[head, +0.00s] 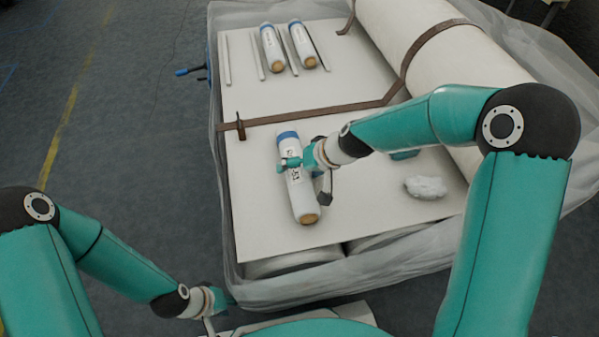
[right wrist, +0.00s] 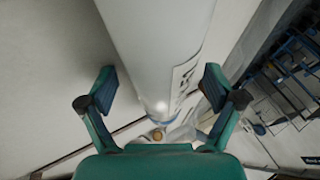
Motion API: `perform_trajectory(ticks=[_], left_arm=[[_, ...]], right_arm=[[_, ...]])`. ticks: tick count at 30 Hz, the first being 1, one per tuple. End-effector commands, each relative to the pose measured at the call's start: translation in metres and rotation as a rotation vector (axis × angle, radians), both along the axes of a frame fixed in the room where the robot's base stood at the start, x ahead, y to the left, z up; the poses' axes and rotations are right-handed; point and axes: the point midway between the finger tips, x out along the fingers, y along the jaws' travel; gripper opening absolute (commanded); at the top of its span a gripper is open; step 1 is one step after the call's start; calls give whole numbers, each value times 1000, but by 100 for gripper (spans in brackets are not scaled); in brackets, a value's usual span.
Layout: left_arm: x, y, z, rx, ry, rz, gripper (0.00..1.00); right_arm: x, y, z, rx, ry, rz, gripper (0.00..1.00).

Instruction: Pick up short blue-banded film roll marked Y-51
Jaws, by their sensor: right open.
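A white film roll with a blue band (head: 304,203) lies on the white board, its blue end away from me and its brown core end toward me. Dark print shows on its side, partly hidden and too small to read surely. My right gripper (head: 308,178) is at the roll's middle, one finger on each side. In the right wrist view the roll (right wrist: 155,45) runs between the spread fingers (right wrist: 160,88), and gaps show beside it. Two more blue-banded rolls (head: 273,50) (head: 303,48) lie at the back. My left gripper (head: 213,306) is low at the left, its fingers unclear.
The white board (head: 265,220) is clear left of the roll. Thin white strips (head: 256,55) flank the back rolls. A brown strap (head: 310,115) crosses the board. A large white roll (head: 430,35) lies at the right. Crumpled clear plastic (head: 426,187) sits near the right edge.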

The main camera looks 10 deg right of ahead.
Motion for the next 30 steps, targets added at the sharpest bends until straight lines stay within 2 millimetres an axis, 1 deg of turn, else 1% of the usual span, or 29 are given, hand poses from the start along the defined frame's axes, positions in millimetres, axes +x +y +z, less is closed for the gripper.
perform_trajectory(ticks=[6, 7, 17, 18, 20, 21, 23, 30], left_arm=[[0, 0, 0, 0, 0, 0, 40], [0, 0, 0, 0, 0, 0, 40], [0, 0, 0, 0, 0, 0, 40], [0, 0, 0, 0, 0, 0, 40], [0, 0, 0, 0, 0, 0, 40], [0, 0, 0, 0, 0, 0, 40], [0, 0, 0, 0, 0, 0, 40], [0, 0, 1, 0, 0, 0, 40]], right_arm=[[1, 1, 0, 0, -1, 0, 91], [1, 0, 0, 0, 0, -1, 89], [0, 0, -1, 0, 0, -1, 34], [0, 0, -1, 0, 0, -1, 28], [0, 0, -1, 1, 0, -2, 18], [0, 0, -1, 1, 1, -2, 11], [1, 0, 0, 0, -2, -2, 3], [1, 0, 2, 0, -2, -2, 2]])
